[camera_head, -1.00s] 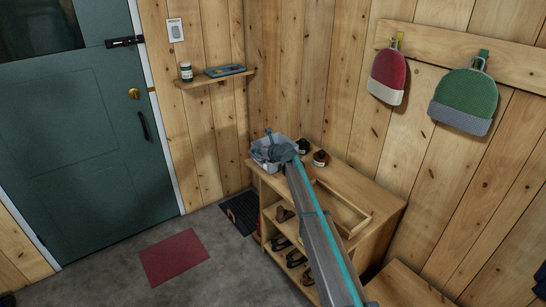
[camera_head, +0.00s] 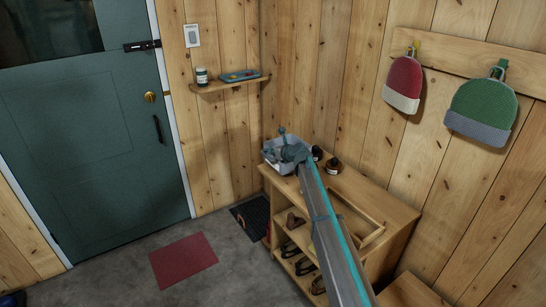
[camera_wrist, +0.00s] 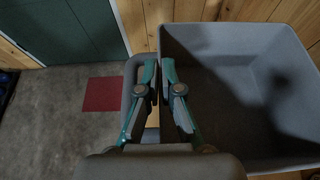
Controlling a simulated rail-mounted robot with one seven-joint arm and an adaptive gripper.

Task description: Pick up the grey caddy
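The gap is narrow, and the fingers appear shut on that wall. A rounded grey loop shows just left of the fingers.
Dark jars (camera_head: 334,166) stand right of the caddy on the shelf unit (camera_head: 395,209); shoes (camera_head: 296,221) fill its lower shelves. A small wall shelf (camera_head: 226,86) hangs above left. Hats (camera_head: 480,108) hang at right. A red mat (camera_head: 184,260) lies on open floor near the green door.

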